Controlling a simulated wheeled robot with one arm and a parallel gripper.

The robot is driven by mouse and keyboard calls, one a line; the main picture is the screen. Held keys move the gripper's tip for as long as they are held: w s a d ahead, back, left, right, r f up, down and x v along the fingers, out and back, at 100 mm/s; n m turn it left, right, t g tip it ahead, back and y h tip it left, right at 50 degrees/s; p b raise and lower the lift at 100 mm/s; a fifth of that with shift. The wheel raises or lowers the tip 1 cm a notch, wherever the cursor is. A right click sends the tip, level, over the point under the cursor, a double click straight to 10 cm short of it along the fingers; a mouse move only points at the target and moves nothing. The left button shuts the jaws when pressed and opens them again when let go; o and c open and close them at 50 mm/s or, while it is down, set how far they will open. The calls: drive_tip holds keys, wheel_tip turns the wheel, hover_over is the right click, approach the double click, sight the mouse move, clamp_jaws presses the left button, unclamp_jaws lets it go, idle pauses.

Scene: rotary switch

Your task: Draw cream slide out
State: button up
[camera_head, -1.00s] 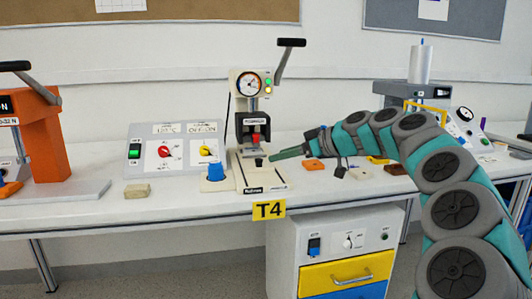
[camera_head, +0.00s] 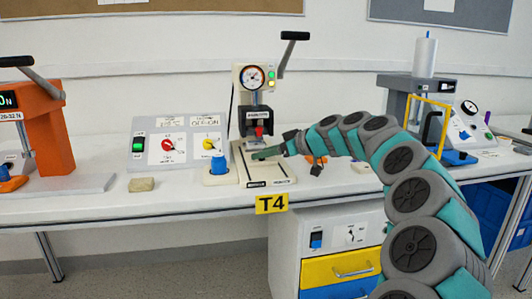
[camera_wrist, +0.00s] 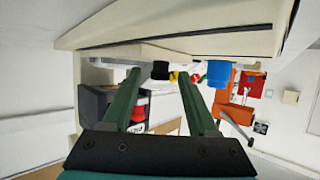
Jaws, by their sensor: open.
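The cream slide (camera_head: 250,168) lies in the base of the cream press (camera_head: 251,75) at the T4 station. In the wrist view, a black knob (camera_wrist: 160,70) sits between the tips of my gripper (camera_wrist: 160,77), with a gap visible beside the fingers. My gripper (camera_head: 266,153) reaches in from the right, low over the slide, in the head view. Its green fingers are apart and hold nothing. The fingers hide part of the slide and the knob in the head view. The red press head (camera_head: 259,131) is above the slide.
A blue cup-like knob (camera_head: 218,166) stands just left of the slide. A control box (camera_head: 178,145) with red and yellow rotary switches is farther left. A beige block (camera_head: 142,184) lies on the bench. An orange press (camera_head: 40,135) is at far left, a grey one (camera_head: 400,100) at right.

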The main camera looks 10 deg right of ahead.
clamp_jaws()
idle(1.3)
